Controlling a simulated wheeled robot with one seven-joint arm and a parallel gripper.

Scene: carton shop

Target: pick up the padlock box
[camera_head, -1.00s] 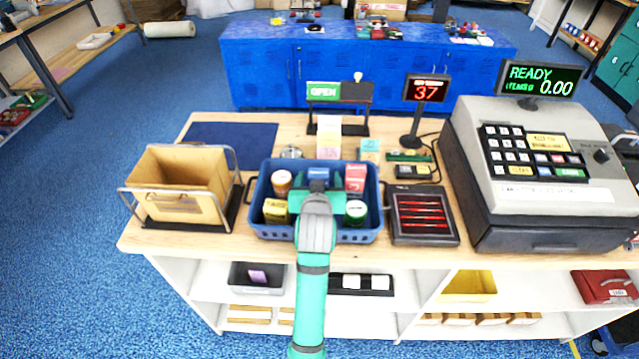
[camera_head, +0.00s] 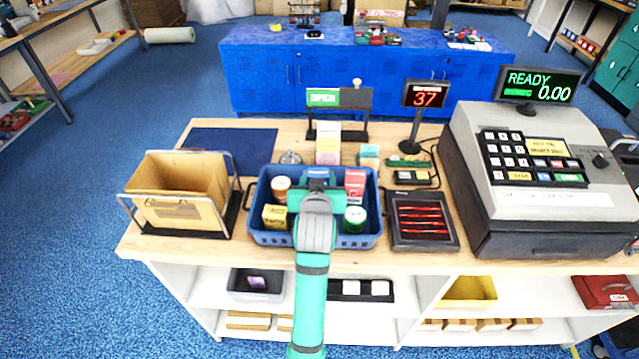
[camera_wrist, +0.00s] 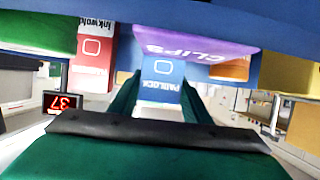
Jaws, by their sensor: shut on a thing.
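The padlock box (camera_wrist: 162,69) is blue and white, with its name readable upside down in the wrist view. It sits between the two green fingers of my gripper (camera_wrist: 160,105), which is shut on it. In the head view my gripper (camera_head: 315,190) is over the blue basket (camera_head: 315,240), and the blue top of the padlock box (camera_head: 317,172) shows just beyond it. My gripper and wrist hide the rest of the box there. I cannot tell whether the box touches the basket floor.
A purple clips box (camera_wrist: 195,45) is close by. A wire-framed bin (camera_head: 180,190) stands left, a cash register (camera_head: 545,180) right.

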